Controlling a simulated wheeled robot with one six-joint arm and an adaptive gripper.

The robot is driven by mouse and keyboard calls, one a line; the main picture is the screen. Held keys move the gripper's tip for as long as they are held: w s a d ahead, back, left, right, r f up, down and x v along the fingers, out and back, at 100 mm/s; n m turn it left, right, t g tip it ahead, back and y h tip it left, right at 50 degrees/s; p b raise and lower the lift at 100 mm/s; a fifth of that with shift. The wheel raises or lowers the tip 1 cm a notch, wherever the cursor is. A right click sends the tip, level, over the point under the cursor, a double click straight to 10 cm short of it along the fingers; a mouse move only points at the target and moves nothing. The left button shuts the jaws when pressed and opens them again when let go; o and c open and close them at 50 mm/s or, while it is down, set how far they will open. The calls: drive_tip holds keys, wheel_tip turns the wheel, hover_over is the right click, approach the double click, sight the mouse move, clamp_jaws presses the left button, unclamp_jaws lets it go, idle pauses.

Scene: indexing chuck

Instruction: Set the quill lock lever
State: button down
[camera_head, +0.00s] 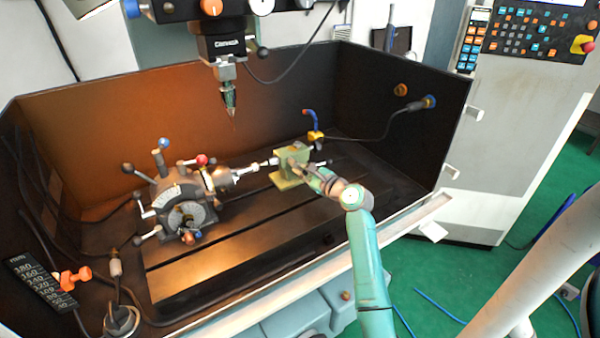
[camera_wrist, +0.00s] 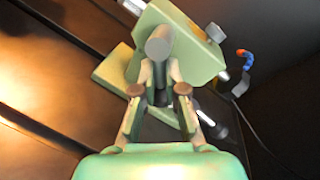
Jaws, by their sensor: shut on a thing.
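The green tailstock block (camera_head: 290,165) stands on the slotted table, in line with the chuck. It also shows in the wrist view (camera_wrist: 185,25). My gripper (camera_head: 308,172) reaches it from the front right. In the wrist view my gripper's fingers (camera_wrist: 160,78) close on a grey round-ended piece, which looks like the quill lock lever (camera_wrist: 160,42), at the block's near face. The fingertips partly hide it. A grey knob (camera_wrist: 215,32) is at the block's other edge. A dark rod-like handle (camera_wrist: 210,105) shows behind the right finger.
The indexing head (camera_head: 180,200) with several ball-ended levers stands left on the table. A pointed spindle tool (camera_head: 229,97) hangs above. A blue and orange nozzle (camera_head: 314,128) is behind the block. Dark enclosure walls (camera_head: 385,100) surround the back and sides; the front table (camera_head: 235,250) is clear.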

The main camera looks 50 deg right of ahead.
drive_tip(key=n, duration=0.3)
drive_tip(key=r+n+h, duration=0.1)
drive_tip(key=n, duration=0.1)
drive_tip(key=shift+s+d+r+g, duration=0.1)
drive_tip(key=shift+s+d+g, duration=0.05)
drive_tip(key=shift+d+g, duration=0.25)
idle(0.4)
drive_tip(key=c, duration=1.2)
unclamp_jaws()
drive_tip(key=v, duration=1.2)
drive_tip(key=shift+a+r, duration=0.1)
